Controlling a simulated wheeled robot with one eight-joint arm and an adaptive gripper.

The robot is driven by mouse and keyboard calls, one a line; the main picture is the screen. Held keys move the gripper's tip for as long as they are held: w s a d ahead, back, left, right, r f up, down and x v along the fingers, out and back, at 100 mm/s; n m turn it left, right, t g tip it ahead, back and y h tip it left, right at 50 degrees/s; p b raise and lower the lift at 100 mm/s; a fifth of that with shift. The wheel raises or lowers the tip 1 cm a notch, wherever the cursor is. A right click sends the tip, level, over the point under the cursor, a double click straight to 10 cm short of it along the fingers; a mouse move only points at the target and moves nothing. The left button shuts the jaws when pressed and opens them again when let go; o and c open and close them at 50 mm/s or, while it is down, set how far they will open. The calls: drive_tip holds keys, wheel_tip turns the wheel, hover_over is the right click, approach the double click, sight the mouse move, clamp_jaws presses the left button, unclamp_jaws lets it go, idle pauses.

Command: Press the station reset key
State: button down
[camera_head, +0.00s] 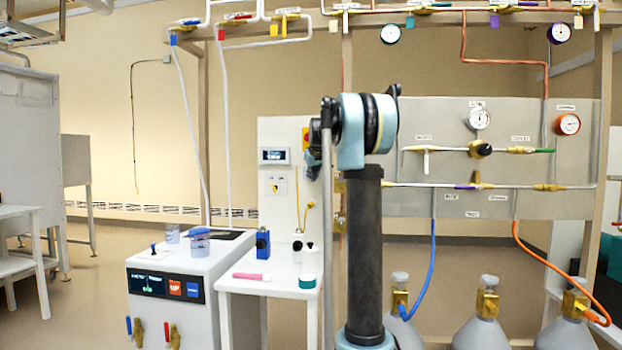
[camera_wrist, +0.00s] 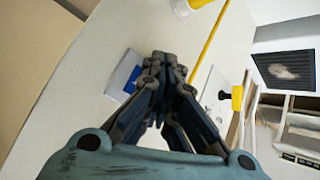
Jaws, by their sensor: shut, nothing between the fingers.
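I cannot make out for certain which part is the station reset key. In the head view a white upright panel (camera_head: 272,225) carries a small display (camera_head: 274,155), a red button on yellow (camera_head: 306,138) and a small plate with a switch (camera_head: 276,186). My arm hides the panel's right part. In the wrist view my gripper (camera_wrist: 163,60) is shut and empty, in front of a white surface. Its tips are close to a pale box with a blue face (camera_wrist: 127,76). A black knob on a yellow base (camera_wrist: 232,97) lies right of the fingers. Contact cannot be told.
A white side table (camera_head: 270,285) holds a blue block (camera_head: 263,244), a pink tool (camera_head: 252,276) and small bottles. A white cabinet (camera_head: 190,285) stands left. Gas cylinders (camera_head: 484,325) with hoses stand right below a grey gas panel (camera_head: 560,200). Open floor lies left.

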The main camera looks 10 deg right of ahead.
drive_tip(key=shift+s, duration=0.1)
drive_tip(key=shift+s+a, duration=0.25)
drive_tip(key=shift+s, duration=0.45)
drive_tip(key=shift+s, duration=0.1)
drive_tip(key=s, duration=0.1)
drive_tip(key=s+a, duration=0.1)
drive_tip(key=s, duration=0.2)
drive_tip(key=shift+s+a, duration=0.25)
idle(0.7)
drive_tip(key=s+f+m+g, duration=0.1)
drive_tip(key=s+f+g, duration=0.1)
drive_tip(key=s+f, duration=1.1)
drive_tip(key=s+f+m+g, duration=0.1)
drive_tip(key=s+f+g, duration=0.1)
drive_tip(key=s+f, duration=1.1)
drive_tip(key=s+f+m+g, duration=0.1)
drive_tip(key=s+f+g, duration=0.2)
drive_tip(key=s+f, duration=1)
drive_tip(key=s, duration=1.5)
drive_tip(key=shift+s+f+m, duration=0.15)
drive_tip(key=shift+f+m, duration=0.15)
